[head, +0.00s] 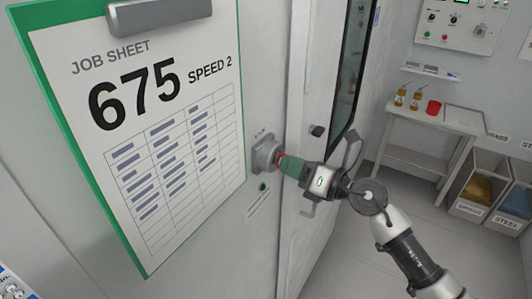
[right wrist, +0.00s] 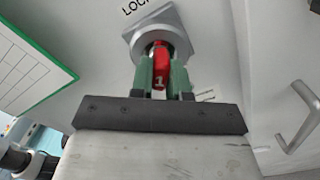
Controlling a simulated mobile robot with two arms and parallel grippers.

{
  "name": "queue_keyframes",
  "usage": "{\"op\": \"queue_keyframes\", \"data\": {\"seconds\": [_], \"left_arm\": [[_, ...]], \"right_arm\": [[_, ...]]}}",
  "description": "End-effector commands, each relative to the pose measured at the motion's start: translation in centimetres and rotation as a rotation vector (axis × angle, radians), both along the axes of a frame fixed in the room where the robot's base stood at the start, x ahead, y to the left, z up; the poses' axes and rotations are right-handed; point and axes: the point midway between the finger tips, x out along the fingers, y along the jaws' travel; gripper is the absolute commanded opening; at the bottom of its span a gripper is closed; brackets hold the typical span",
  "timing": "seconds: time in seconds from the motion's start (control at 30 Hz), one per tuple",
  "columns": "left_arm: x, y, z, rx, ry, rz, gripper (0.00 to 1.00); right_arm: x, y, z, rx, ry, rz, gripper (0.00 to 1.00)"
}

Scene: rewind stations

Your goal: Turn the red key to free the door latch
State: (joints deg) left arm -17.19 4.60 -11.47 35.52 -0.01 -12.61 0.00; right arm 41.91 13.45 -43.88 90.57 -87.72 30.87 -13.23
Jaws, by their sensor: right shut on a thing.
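The red key (right wrist: 160,62) sits in a grey square lock housing (right wrist: 172,22), seen close up in the right wrist view. The key bears a white "1". My right gripper (right wrist: 160,75) is shut on it, one green finger on each side. My left gripper is not in view.
A green-edged job sheet board (head: 190,150) reading "675 SPEED 2" is left of the lock. A small dark button (head: 263,187) is below the lock. A side table (head: 430,120) and bins (head: 485,190) stand at the right, with open floor before them.

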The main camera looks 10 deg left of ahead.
Motion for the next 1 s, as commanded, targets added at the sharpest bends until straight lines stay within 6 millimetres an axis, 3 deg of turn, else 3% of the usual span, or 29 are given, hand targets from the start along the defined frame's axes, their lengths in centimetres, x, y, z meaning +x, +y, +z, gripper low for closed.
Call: {"op": "queue_keyframes", "data": {"seconds": [0.27,0.63,1.0], "left_arm": [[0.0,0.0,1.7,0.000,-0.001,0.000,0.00],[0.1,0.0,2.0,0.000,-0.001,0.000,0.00],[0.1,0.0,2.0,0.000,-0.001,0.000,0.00]], "right_arm": [[-0.1,0.0,0.0,0.023,0.087,0.001,0.00],[-0.1,0.0,-0.1,0.150,0.481,0.001,0.00],[-0.2,0.1,-0.2,0.165,0.528,0.001,0.00]]}}
